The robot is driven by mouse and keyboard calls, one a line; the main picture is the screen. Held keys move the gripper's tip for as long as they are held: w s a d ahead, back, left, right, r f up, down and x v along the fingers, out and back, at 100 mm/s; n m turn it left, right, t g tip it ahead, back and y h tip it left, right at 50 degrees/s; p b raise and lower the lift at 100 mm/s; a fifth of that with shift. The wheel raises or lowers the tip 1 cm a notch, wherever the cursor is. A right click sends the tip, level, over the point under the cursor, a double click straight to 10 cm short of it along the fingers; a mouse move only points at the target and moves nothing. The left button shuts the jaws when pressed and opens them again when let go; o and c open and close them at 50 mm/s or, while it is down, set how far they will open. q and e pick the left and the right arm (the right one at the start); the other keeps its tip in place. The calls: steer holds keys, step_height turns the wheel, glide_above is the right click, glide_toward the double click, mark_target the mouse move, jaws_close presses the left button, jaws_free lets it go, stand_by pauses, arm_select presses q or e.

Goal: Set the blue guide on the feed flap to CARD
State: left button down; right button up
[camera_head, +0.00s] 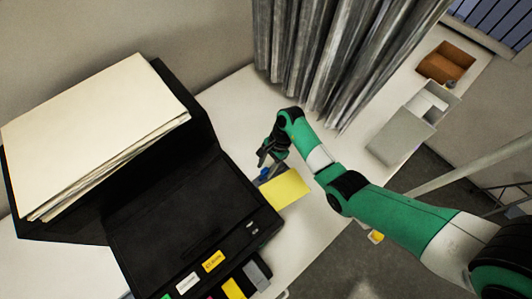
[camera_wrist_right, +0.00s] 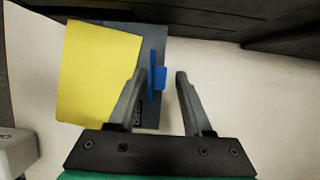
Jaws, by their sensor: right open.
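The blue guide (camera_wrist_right: 160,77) stands on the dark grey feed flap (camera_wrist_right: 153,36) in the right wrist view. It lies between the two fingers of my right gripper (camera_wrist_right: 161,73), which is open. The guide looks closer to the left finger; I cannot tell if they touch. A yellow card (camera_wrist_right: 98,75) lies on the flap left of the guide. In the head view, my right gripper (camera_head: 266,156) is above the flap, and only a little of the blue guide (camera_head: 265,172) shows beneath it. The card (camera_head: 285,188) also shows there. Any markings on the flap are unreadable. My left gripper is out of view.
A black machine (camera_head: 180,215) with coloured tabs along its front stands left of the flap, its lid raised with cream sheets (camera_head: 90,125). Grey hanging sheets (camera_head: 335,55) are behind my gripper. A grey box (camera_head: 400,137) and a brown tray (camera_head: 447,63) sit at the right.

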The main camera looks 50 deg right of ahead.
jaws_close()
stand_by(1.4)
